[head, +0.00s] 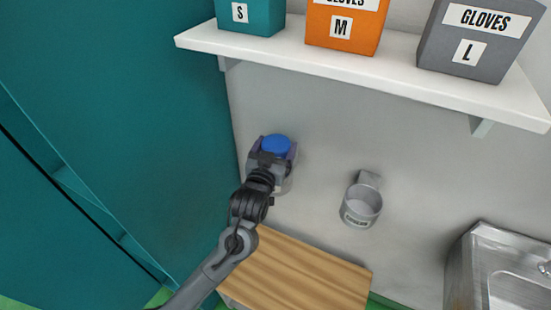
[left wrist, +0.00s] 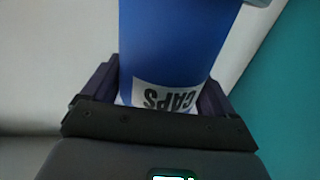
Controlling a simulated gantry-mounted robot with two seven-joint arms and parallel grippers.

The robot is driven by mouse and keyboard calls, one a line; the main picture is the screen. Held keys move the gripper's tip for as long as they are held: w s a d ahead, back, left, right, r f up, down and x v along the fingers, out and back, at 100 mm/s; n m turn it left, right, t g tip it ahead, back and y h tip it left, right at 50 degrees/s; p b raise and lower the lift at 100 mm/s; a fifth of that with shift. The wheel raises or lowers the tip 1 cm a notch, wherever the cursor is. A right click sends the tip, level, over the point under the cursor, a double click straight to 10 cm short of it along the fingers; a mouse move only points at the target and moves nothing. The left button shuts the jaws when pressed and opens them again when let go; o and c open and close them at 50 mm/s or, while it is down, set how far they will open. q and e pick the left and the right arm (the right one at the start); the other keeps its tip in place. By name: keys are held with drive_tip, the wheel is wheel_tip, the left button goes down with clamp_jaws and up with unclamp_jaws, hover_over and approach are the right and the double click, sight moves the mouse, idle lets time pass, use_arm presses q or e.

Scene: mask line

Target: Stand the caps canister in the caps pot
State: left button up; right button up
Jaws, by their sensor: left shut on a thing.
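The caps canister is blue with a white label; its blue top (head: 276,145) shows in the head view. In the left wrist view the canister (left wrist: 175,45) fills the middle, and its label reads CAPS upside down. My left gripper (head: 272,152) is shut around the canister, with a dark finger on each side. A grey metal pot (head: 284,185) on the wall shows partly below the gripper; its label is hidden. The gripper hides the canister's lower part, so I cannot tell whether it is inside that pot. My right gripper is not in view.
A second wall pot (head: 361,205) to the right looks empty; its label is too small to read. A white shelf (head: 300,58) with glove boxes is above. A teal cabinet (head: 130,130) stands left, a wooden top (head: 295,270) below, and a metal sink (head: 500,265) right.

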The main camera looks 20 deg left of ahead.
use_arm(q)
wheel_tip(320, 180, down, 4)
drive_tip(key=shift+s+r+b, duration=0.1)
drive_tip(key=shift+r+b, duration=0.15)
drive_tip(key=shift+b, duration=0.1)
drive_tip(key=shift+f, duration=0.3)
drive_tip(key=o, duration=0.9)
drive_tip(key=shift+r, duration=0.1)
